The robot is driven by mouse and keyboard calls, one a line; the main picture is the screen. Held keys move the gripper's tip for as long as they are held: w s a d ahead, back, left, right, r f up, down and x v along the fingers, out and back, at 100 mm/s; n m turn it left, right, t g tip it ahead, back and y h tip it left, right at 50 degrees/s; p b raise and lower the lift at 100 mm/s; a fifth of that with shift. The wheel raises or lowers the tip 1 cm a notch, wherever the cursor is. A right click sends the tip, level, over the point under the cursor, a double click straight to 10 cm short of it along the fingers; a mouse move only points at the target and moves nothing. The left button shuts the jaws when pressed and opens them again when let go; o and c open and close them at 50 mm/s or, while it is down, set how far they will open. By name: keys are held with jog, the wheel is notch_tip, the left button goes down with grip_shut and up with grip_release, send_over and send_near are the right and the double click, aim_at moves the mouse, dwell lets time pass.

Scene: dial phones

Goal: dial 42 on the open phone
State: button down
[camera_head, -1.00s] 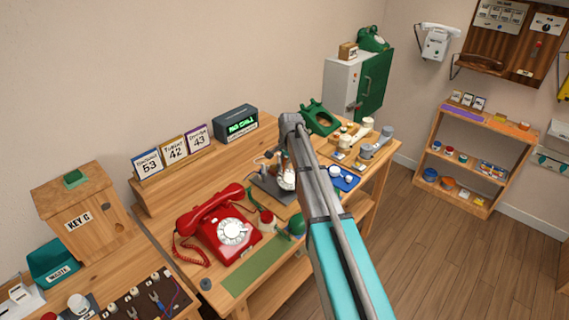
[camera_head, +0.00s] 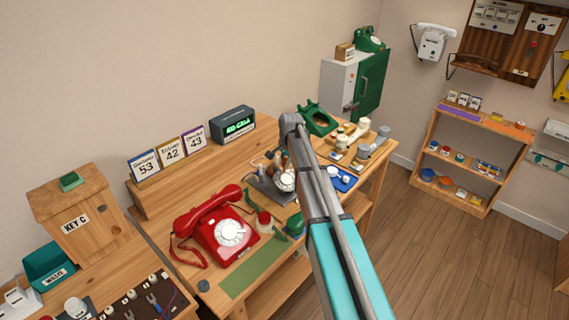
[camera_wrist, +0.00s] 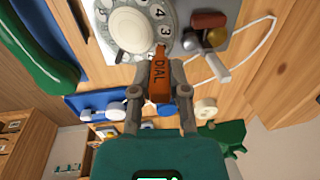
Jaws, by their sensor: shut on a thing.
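The open phone shows in the head view as a grey base with a white round dial (camera_head: 285,181), partly behind my arm. In the wrist view its numbered dial (camera_wrist: 135,28) fills the top, with 3 and 4 readable. My gripper (camera_wrist: 160,78) is shut on an orange-brown stick marked DIAL (camera_wrist: 160,72). The stick's tip is at the dial's lower right edge, close to the 3 and 4. I cannot tell whether the tip is inside a finger hole or only over it. In the head view my gripper is mostly hidden behind the arm.
A red rotary phone (camera_head: 222,229) stands left of the open phone. A dark display box (camera_head: 233,124) with green text and cards reading 53, 42 and 43 (camera_head: 170,151) stand behind. A green phone (camera_head: 319,118) and small parts lie to the right. Brown and yellow pieces (camera_wrist: 206,25) sit beside the dial.

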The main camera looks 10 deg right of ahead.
jog(key=shift+d, duration=0.15)
jog(key=shift+d+f, duration=0.15)
jog(key=shift+d, duration=0.3)
jog(key=shift+s+d+f, duration=0.1)
jog(key=shift+d, duration=0.05)
jog(key=shift+s+d+f+b, duration=0.1)
jog(key=shift+d+b, duration=0.25)
dwell(0.4)
jog(key=shift+s+d+f, duration=0.1)
